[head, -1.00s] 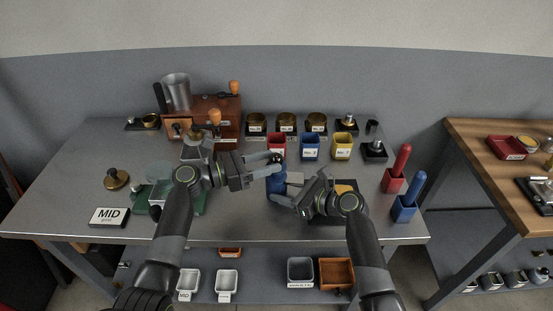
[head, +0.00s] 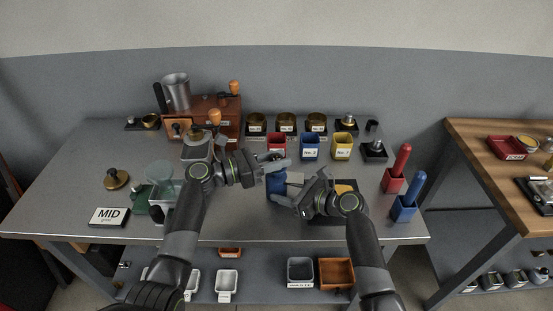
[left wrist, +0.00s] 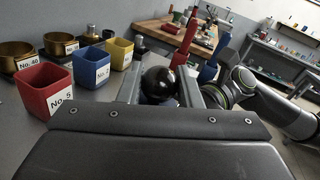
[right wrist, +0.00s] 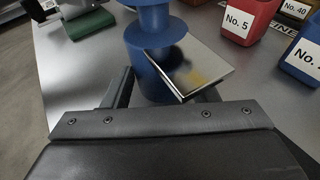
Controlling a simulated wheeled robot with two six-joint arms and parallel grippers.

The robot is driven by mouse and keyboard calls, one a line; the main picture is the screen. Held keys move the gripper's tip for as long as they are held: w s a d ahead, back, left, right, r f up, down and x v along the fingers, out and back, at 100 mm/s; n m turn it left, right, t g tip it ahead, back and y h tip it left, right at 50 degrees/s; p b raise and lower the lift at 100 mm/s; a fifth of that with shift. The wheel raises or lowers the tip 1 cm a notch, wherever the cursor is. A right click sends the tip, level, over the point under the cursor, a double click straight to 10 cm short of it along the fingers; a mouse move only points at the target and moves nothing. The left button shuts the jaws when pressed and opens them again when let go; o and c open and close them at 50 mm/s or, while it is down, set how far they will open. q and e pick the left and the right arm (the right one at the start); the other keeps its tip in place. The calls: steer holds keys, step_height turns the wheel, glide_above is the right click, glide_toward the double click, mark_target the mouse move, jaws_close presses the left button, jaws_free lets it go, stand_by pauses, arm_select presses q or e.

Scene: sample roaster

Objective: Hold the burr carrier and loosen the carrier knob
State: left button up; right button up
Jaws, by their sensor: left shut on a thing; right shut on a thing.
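The burr carrier (head: 276,186) is a blue spool-like body standing upright near the middle of the bench. It also shows in the right wrist view (right wrist: 152,25), with a wide flange. My right gripper (head: 289,194) is shut on the carrier from the right, its fingers on either side of the lower body. The carrier knob (left wrist: 158,82) is a round black ball in the left wrist view. My left gripper (head: 279,165) is shut on it, a finger on each side, above the carrier. In the head view the left fingers hide the knob.
Red (head: 277,141), blue (head: 310,148) and yellow (head: 342,147) cups stand close behind the grippers. A wooden grinder (head: 215,112) stands at back left, a MID card (head: 109,217) at front left. Red and blue-handled tools stand right.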

arm_select(q)
steer(key=n+t+y, duration=0.1)
steer(key=n+t, duration=0.1)
steer(key=shift+s+f+t, duration=0.1)
steer(key=shift+s+t, duration=0.05)
steer(key=shift+t, duration=0.25)
steer(key=shift+n+t+y, duration=1.3)
steer(key=shift+t+y, duration=0.1)
steer(key=shift+t, duration=0.2)
steer(key=o, duration=0.9)
steer(key=shift+o, duration=0.2)
steer(key=v, duration=1.2)
